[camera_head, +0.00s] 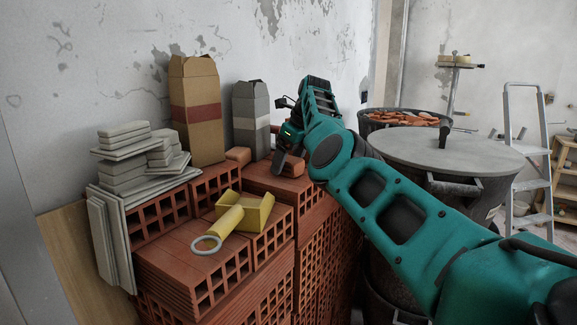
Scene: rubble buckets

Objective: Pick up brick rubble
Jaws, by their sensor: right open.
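A reddish-brown brick piece (291,169) lies on top of the hollow-brick stack near the wall. My right gripper (286,157) is open and right at this piece, with a dark finger in front of its left part; I cannot tell whether they touch. A second brick piece (238,155) lies to the left, between the two paper bags. A dark bucket (376,128) at the back holds several orange brick pieces (402,117). My left gripper is not in view.
The hollow-brick stack (195,265) also carries a yellow tool (250,215), grey tiles (125,140), a tall brown bag (196,112) and a grey bag (251,115). A lidded bucket (400,148) stands right of my arm, with a stepladder (529,185) beyond.

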